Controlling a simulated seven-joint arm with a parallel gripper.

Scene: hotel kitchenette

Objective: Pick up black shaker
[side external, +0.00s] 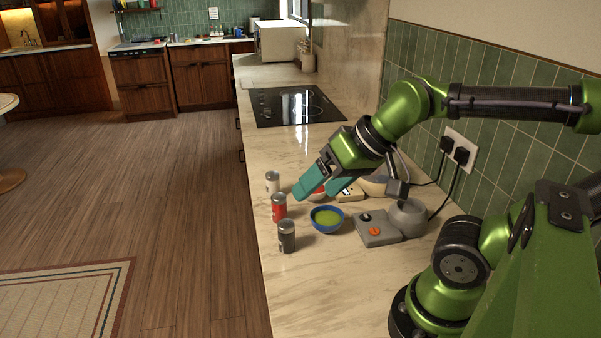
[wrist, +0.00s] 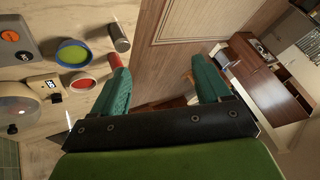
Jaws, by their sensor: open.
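The black shaker (side external: 287,236) stands upright near the counter's left edge, the nearest of three shakers in the side view. It also shows in the wrist view (wrist: 118,38), beyond the tip of my left finger and apart from it. My gripper (side external: 309,186) is open and empty, above and behind the black shaker, close to the red shaker (side external: 279,207). In the wrist view my gripper (wrist: 160,68) has its two teal fingers wide apart. The left finger partly covers the red shaker (wrist: 115,61).
A white-topped shaker (side external: 272,182) stands behind the red one. A blue bowl with green contents (side external: 327,219) is right of the black shaker. A grey device with an orange knob (side external: 376,231) and a grey pot (side external: 408,218) stand farther right. The counter in front of the black shaker is clear.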

